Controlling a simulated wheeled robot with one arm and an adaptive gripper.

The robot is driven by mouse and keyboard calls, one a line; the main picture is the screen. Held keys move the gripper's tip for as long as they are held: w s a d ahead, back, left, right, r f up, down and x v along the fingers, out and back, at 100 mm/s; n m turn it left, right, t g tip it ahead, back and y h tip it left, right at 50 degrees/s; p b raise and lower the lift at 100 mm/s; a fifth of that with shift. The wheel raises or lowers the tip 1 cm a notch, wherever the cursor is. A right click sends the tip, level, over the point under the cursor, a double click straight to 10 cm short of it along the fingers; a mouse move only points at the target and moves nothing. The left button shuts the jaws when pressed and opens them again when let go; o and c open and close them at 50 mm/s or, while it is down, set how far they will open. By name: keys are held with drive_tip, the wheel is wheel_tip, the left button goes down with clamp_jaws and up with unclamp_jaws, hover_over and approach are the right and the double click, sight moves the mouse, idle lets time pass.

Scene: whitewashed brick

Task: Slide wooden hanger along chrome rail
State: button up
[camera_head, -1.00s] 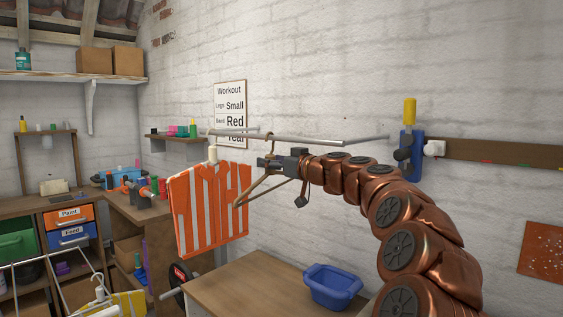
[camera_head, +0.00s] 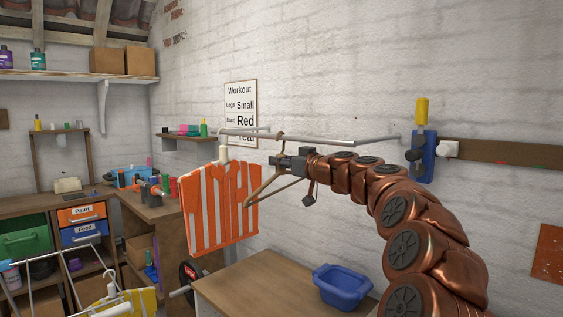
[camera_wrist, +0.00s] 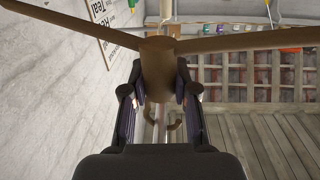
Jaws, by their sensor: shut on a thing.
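The wooden hanger (camera_head: 258,195) hangs by its hook from the chrome rail (camera_head: 318,139), toward the rail's left part. My gripper (camera_head: 279,161) is shut on the hanger's neck, just below the hook. In the wrist view, the hanger (camera_wrist: 158,58) has its brown neck between the two dark fingers of my gripper (camera_wrist: 160,85), its arms spreading to both sides. The hook and rail show only partly beyond the fingers there. An orange-and-white striped cloth (camera_head: 214,210) hangs left of the hanger; whether they touch is unclear.
A blue and yellow wall fixture (camera_head: 421,150) is at the rail's right end. A wooden table (camera_head: 245,290) with a blue basin (camera_head: 342,287) stands below. A small shelf (camera_head: 180,136) and a workout poster (camera_head: 241,113) are on the wall behind.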

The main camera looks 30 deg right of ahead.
clamp_jaws()
drive_tip(key=s+d+b, duration=0.3)
drive_tip(key=s+b, duration=0.3)
drive_tip(key=s, duration=0.8)
drive_tip(key=shift+s+d, duration=0.2)
idle(1.5)
drive_tip(key=o, duration=1)
unclamp_jaws()
drive_tip(key=shift+o, duration=0.2)
drive_tip(key=s+d, duration=0.2)
drive_tip(key=s, duration=1)
